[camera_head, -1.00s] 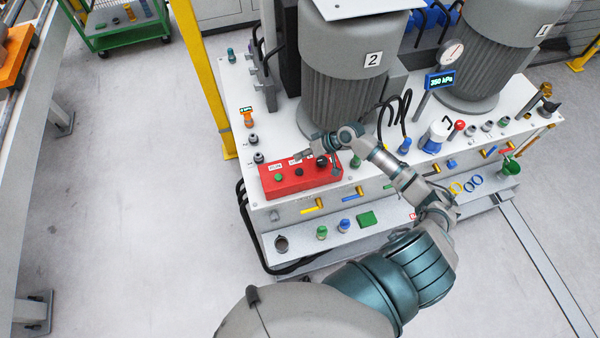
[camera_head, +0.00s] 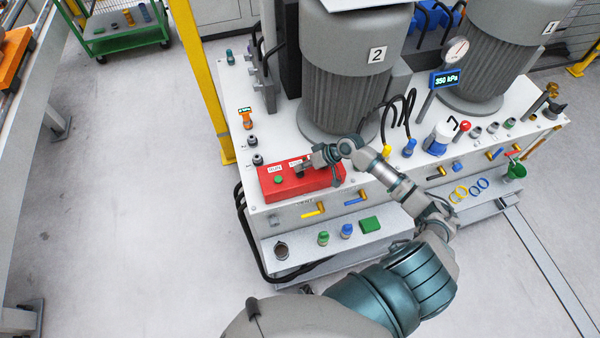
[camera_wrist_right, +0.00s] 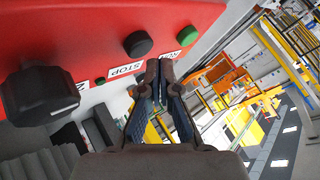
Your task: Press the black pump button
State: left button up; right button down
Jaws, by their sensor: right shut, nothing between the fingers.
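The red control box (camera_head: 290,185) sits at the front left of the white bench, and its face fills the top of the right wrist view (camera_wrist_right: 90,25). The black button (camera_wrist_right: 137,44) is round, above a STOP label, between a green button (camera_wrist_right: 187,36) and a large black knob (camera_wrist_right: 38,95). The green button also shows in the head view (camera_head: 279,180). My right gripper (camera_head: 302,168) is shut and empty at the box. Its fingertips (camera_wrist_right: 159,68) appear just below and right of the black button; contact cannot be told. The gripper hides the black button in the head view. My left gripper is out of view.
Motor 2 (camera_head: 352,85) stands behind the box, with a display reading 350 kPa (camera_head: 445,79) to its right. Yellow (camera_head: 314,211) and blue (camera_head: 356,200) valve handles are on the bench front. Below, a shelf (camera_head: 310,255) holds small parts. The floor to the left is clear.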

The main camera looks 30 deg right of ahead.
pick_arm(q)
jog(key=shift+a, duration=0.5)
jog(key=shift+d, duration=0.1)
pick_arm(e)
jog(key=shift+d, duration=0.15)
jog(key=shift+d+f, duration=0.1)
jog(key=shift+d, duration=0.1)
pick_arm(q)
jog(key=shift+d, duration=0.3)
pick_arm(e)
jog(key=shift+a, duration=0.25)
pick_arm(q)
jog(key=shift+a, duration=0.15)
pick_arm(e)
jog(key=shift+a+f, duration=0.1)
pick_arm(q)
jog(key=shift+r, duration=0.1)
pick_arm(e)
jog(key=shift+d+f, duration=0.2)
jog(key=shift+f, duration=0.05)
